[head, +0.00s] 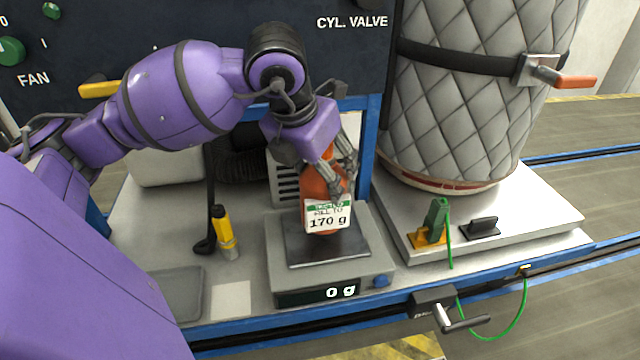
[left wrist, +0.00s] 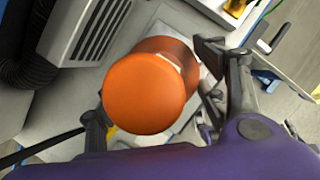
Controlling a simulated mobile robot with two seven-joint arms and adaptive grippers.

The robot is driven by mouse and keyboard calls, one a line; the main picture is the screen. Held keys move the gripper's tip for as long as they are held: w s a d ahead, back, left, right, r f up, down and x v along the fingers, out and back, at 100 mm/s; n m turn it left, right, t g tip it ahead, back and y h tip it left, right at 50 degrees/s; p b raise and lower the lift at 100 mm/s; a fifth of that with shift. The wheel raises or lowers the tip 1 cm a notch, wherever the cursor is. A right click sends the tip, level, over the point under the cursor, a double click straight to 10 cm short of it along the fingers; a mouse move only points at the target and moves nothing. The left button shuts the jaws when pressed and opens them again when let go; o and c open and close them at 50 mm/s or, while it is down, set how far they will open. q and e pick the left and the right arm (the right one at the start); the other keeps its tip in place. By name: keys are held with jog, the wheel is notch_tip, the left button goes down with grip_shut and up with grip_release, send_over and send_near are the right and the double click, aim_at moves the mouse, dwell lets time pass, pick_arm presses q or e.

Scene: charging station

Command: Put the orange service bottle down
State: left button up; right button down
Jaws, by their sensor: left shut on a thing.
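The orange service bottle (head: 318,188) is upright over the dark plate of the scale (head: 335,248), with a label reading "FILL TO 170 g". The scale's display reads 0 g; I cannot tell for sure whether the bottle's base touches the plate. My left gripper (head: 332,168) comes down from above and is shut on the bottle, its fingers around the upper part. In the left wrist view the bottle's round orange top (left wrist: 148,92) fills the middle, between the two fingers. Its base is mostly hidden there. My right gripper is not in view.
A yellow-handled tool (head: 222,230) stands left of the scale. A quilted grey cylinder (head: 470,90) stands on a pale platform at right, with a green and yellow clamp (head: 436,222) and green cable. A grey vented box (head: 285,178) is behind. The worktop has a blue front edge.

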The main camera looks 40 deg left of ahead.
aim_at(320, 185)
pick_arm(q)
jog(key=f, duration=0.3)
jog(key=shift+w+a+f, duration=0.1)
jog(key=shift+w+f, duration=0.1)
jog(key=shift+f, duration=0.2)
jog(key=o, duration=2.1)
jog(key=shift+r, duration=0.15)
jog(key=shift+s+r, duration=0.1)
jog(key=shift+r, duration=0.2)
jog(key=v, duration=1.1)
jog(key=shift+r, duration=0.25)
